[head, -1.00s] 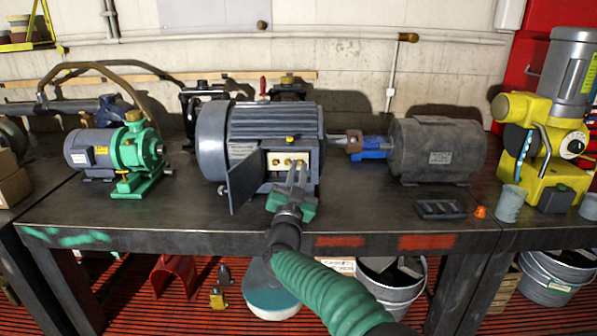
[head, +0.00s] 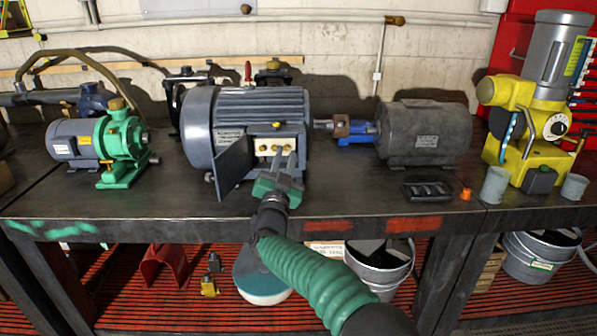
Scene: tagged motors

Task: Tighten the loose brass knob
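The big grey-blue motor (head: 262,104) stands at the middle of the bench. Its terminal box (head: 264,143) is open and shows a row of small brass knobs, among them a left one (head: 263,149). The box's grey door (head: 233,176) hangs open to the left. My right gripper (head: 284,155), with a green body, reaches up to the box from the front. Its two grey fingers point at the right part of the row, with a narrow gap between them. They partly hide the knobs there, and I cannot tell whether they touch one. My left gripper is not in view.
A green pump (head: 122,150) stands to the left. A dark grey motor (head: 425,133) with a blue coupling (head: 360,131) stands to the right. A black tray (head: 427,191), an orange piece (head: 465,194) and a yellow machine (head: 519,130) are farther right. The bench front is mostly clear.

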